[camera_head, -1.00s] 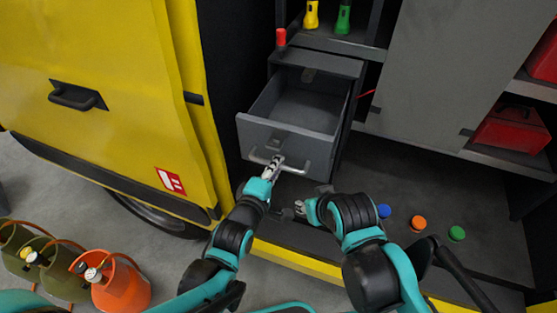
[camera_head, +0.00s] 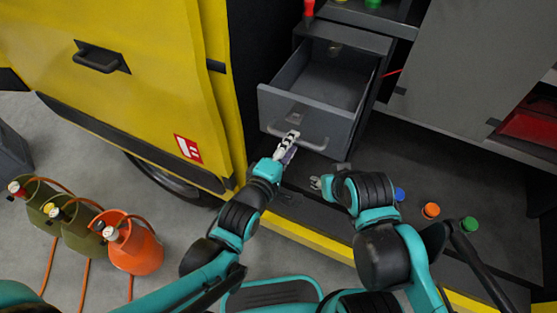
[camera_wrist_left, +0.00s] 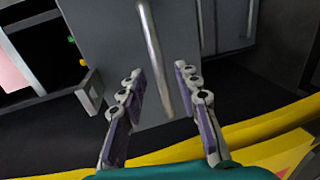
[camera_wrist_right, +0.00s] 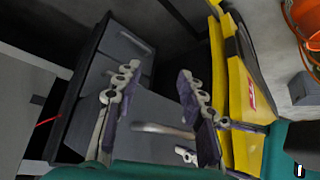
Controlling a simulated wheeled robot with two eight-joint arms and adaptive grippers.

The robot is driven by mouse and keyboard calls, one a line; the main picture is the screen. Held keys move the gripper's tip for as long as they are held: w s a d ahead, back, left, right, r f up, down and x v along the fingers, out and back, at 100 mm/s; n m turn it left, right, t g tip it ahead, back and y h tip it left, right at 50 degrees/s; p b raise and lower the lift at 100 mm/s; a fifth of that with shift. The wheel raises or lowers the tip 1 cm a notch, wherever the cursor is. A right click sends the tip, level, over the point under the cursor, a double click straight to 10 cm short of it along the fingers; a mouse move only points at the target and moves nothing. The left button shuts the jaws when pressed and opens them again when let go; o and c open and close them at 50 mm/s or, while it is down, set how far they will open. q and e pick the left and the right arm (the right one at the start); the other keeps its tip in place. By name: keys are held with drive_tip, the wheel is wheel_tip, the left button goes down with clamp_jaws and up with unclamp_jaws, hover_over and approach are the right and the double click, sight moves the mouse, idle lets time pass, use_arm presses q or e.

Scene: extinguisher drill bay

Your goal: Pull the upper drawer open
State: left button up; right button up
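The upper drawer (camera_head: 330,122) is grey and stands pulled out of its cabinet, its empty inside showing in the head view. Its pale bar handle (camera_head: 318,147) is on the front panel and also shows in the left wrist view (camera_wrist_left: 153,55). My left gripper (camera_head: 289,141) is at the handle's left part in the head view. In the left wrist view its fingers (camera_wrist_left: 157,86) are spread, with the bar between and beyond them, not clamped. My right gripper (camera_head: 316,183) is below the drawer front, its fingers (camera_wrist_right: 155,80) apart and empty.
A yellow panel (camera_head: 130,110) stands left of the cabinet. Blue (camera_head: 399,194), orange (camera_head: 431,210) and green (camera_head: 469,224) round pieces are on the dark bay floor. An orange extinguisher (camera_head: 135,248) and olive ones (camera_head: 82,230) stand at the lower left.

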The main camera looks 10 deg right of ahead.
use_arm(q)
drive_tip(key=v, duration=0.8)
drive_tip(key=shift+s+a, duration=0.2)
drive_tip(key=shift+s, duration=0.1)
idle(0.3)
drive_tip(key=w+a+f+m+g+y, duration=0.1)
drive_tip(key=w+a+f+m+y, duration=0.15)
drive_tip(key=a, duration=0.35)
drive_tip(key=w+a+f+m+g+y, duration=0.1)
drive_tip(key=a+m+y, duration=0.2)
drive_tip(key=a, duration=0.3)
drive_tip(key=s+a+f+m+g+y, duration=0.2)
drive_tip(key=s+a+m+g+y, duration=0.1)
drive_tip(key=a, duration=0.7)
drive_tip(key=s+m+g, duration=0.1)
drive_tip(key=s+m, duration=0.1)
drive_tip(key=shift+s+a+m, duration=0.15)
drive_tip(key=shift+a+m, duration=0.2)
drive_tip(key=shift+f, duration=0.1)
